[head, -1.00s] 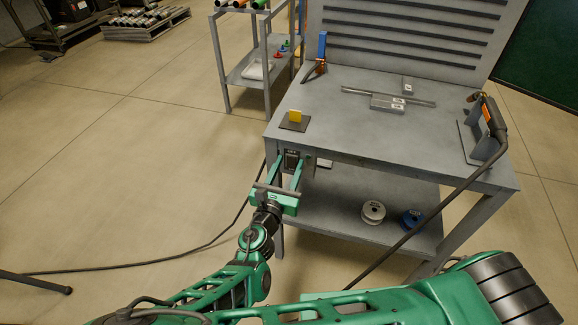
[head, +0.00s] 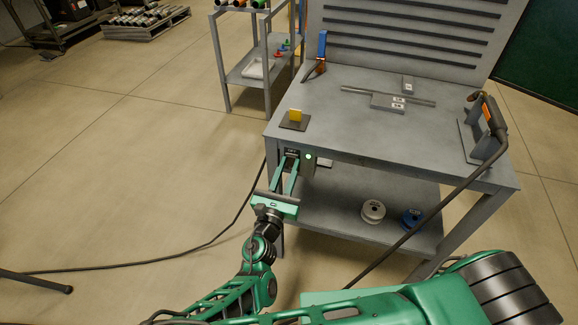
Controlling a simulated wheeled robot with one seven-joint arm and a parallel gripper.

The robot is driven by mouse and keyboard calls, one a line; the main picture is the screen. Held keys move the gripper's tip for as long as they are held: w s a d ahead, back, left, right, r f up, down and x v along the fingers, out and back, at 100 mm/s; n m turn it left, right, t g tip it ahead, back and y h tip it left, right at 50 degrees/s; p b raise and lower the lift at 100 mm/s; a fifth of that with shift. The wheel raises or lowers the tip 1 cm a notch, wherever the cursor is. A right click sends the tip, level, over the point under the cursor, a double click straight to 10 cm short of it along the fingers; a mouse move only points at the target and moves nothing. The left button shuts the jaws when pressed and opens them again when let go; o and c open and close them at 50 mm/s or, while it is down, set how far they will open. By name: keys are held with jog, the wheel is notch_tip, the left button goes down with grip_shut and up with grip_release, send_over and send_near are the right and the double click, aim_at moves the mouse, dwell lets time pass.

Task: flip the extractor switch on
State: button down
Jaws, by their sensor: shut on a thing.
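The extractor switch (head: 292,153) is a small dark box with a pale label on the front left edge of the grey workbench (head: 350,130). A small pale green light (head: 308,156) shows just to its right. My green gripper (head: 287,159) reaches up to the switch from below and in front, its fingertips at the box and narrowed together on it. The fingers cover the lower part of the switch, so the lever and its exact position are hidden.
A yellow piece (head: 296,115) on a dark plate stands above the switch. A torch (head: 492,115) with a thick cable is at the bench's right. Spools (head: 373,211) lie on the lower shelf. Floor to the left is mostly clear, crossed by a cable.

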jog(key=shift+t, duration=0.3)
jog(key=c, duration=1.5)
grip_release()
jog(key=shift+f, duration=0.1)
